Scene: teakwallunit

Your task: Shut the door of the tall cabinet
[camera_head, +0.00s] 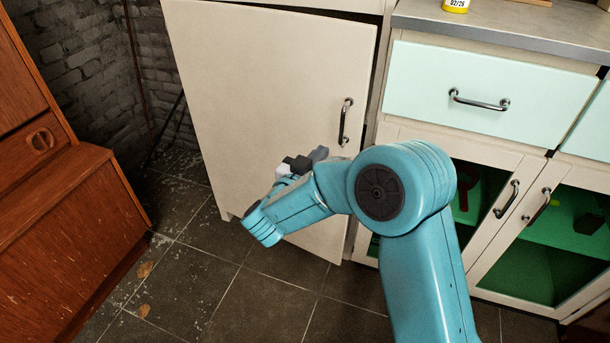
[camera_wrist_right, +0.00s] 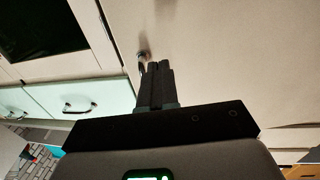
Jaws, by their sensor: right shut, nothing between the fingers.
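The tall cabinet's cream door (camera_head: 265,85) fills the upper middle of the head view, with a metal bar handle (camera_head: 346,122) near its right edge. My right gripper (camera_head: 318,155) is shut and empty, in front of the door just below and left of the handle. In the right wrist view, the shut fingers (camera_wrist_right: 159,67) point at the door (camera_wrist_right: 225,60), close to the handle (camera_wrist_right: 142,60); contact is unclear. My left gripper is out of view.
To the right stand a mint drawer (camera_head: 490,90) and glass-fronted lower doors (camera_head: 540,235) with bar handles. A yellow-labelled container (camera_head: 456,4) stands on the countertop. A brown wooden unit (camera_head: 70,215) is at the left. The dark tiled floor (camera_head: 190,290) between is mostly clear.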

